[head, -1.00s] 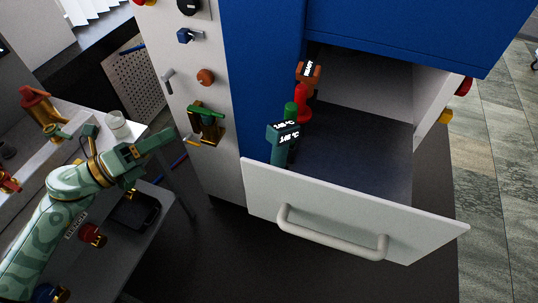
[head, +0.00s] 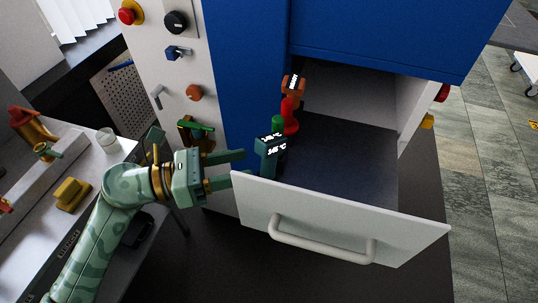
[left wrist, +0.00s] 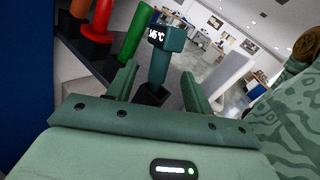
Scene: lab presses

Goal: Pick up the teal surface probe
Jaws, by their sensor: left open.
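The teal surface probe (head: 268,152) stands in the open drawer, at its left front corner, with a lit display on its head. In the left wrist view the probe (left wrist: 163,62) stands upright beyond my fingers, in line with the gap between them. My left gripper (head: 241,168) is open and empty, just left of the probe and apart from it. Its two fingers also show in the left wrist view (left wrist: 157,88). The probe's lower part is hidden behind the drawer front in the head view. My right gripper is not in view.
Behind the probe are a green item (head: 278,124), a red item (head: 290,117) and an orange device (head: 294,84). The white drawer front (head: 340,225) with its handle rises close to the gripper. The drawer's right part is clear. A control panel (head: 172,70) stands left.

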